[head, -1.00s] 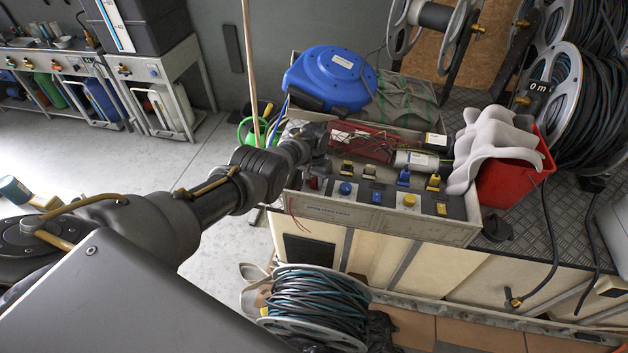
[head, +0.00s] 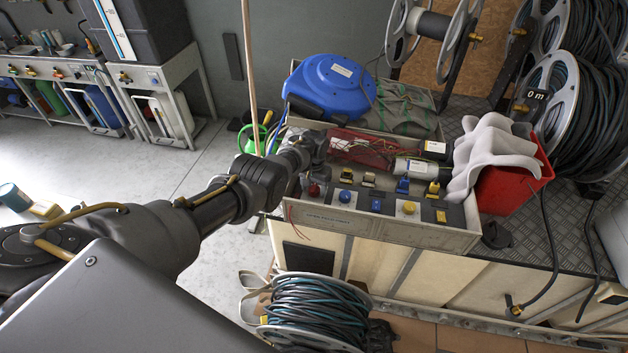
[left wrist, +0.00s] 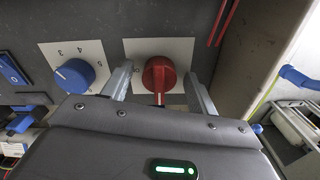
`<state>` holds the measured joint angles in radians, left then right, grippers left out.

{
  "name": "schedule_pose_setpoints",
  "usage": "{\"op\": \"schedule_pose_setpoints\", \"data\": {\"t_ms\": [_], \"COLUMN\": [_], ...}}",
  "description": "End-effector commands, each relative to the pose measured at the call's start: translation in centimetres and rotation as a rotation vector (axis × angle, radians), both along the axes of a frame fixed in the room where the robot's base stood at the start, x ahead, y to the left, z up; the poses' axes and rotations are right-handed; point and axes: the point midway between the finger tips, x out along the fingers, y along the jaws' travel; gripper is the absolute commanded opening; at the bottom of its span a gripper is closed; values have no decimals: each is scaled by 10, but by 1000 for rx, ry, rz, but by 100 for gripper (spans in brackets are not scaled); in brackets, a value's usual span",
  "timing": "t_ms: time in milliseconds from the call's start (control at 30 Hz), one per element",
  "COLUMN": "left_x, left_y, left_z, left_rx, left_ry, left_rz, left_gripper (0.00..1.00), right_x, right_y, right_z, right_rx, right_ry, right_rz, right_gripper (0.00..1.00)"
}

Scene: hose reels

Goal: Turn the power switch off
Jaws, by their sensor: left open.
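A red rotary knob (left wrist: 159,76) sits on a white plate on the grey panel, its pointer toward the bottom of the left wrist view. It also shows in the head view (head: 313,190), at the left end of the control panel (head: 383,207). My left gripper (left wrist: 158,82) is open, with one finger on each side of the red knob. I cannot tell whether the fingers touch it. In the head view my left gripper (head: 309,160) is over the panel's left end and partly hides that end. My right gripper is not in view.
A blue knob (left wrist: 74,76) with a numbered plate is left of the red one. A yellow knob (head: 409,208), several switches and loose wires are on the panel. A red bucket (head: 512,185) stands right of it, a blue hose reel (head: 330,84) behind.

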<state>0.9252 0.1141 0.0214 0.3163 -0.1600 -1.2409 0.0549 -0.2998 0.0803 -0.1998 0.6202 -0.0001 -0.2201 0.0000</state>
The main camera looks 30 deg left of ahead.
Motion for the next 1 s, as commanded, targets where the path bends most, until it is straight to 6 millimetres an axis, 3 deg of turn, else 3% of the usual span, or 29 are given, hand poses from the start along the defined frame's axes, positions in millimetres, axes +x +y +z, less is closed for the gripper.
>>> {"op": "schedule_pose_setpoints", "data": {"t_ms": [267, 500, 700, 1000], "left_x": [0, 1, 0, 0], "left_y": [1, 0, 0, 0], "left_z": [56, 90, 103, 104], "left_rx": [0, -1, 0, 0], "left_ry": [-3, -3, 0, 0], "left_rz": [1, -1, 1, 1], "left_gripper": [59, 59, 59, 59], "right_x": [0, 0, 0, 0], "right_y": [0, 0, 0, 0], "right_z": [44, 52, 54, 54], "right_rx": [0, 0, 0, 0], "right_ry": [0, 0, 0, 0], "right_rz": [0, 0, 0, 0], "right_gripper": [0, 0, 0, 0]}}
